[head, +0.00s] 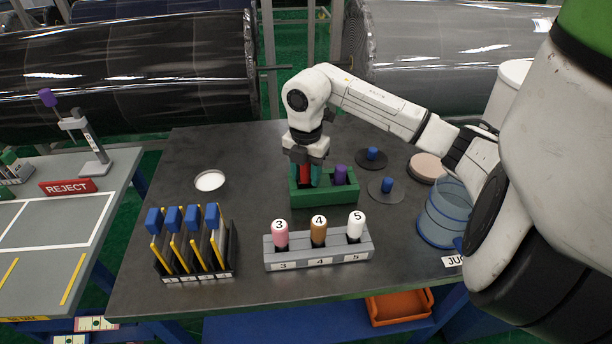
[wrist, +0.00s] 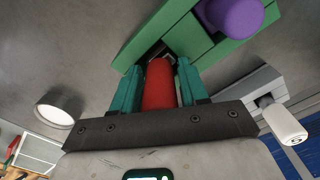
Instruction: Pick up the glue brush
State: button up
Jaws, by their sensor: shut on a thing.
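My gripper (head: 304,172) is shut on a red handle (wrist: 159,86) at the left slot of a green holder (head: 328,193). In the wrist view the handle lies between my two teal fingers (wrist: 158,78). The handle's lower end is hidden in the holder, so I cannot tell whether it is a brush. A purple handle (head: 340,174) stands upright in the same holder, to the right of my fingers. It also shows in the wrist view (wrist: 232,14).
A grey rack (head: 318,257) with numbered pegs stands in front of the holder. A black rack (head: 194,262) with blue-topped yellow tools is at front left. Two dark discs (head: 386,190) (head: 371,158) and a blue clear jar (head: 441,216) are right. A white dish (head: 209,181) lies left.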

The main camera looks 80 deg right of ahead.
notch_tip(320, 180, up, 10)
jog(key=shift+b, duration=0.8)
dwell(2.1)
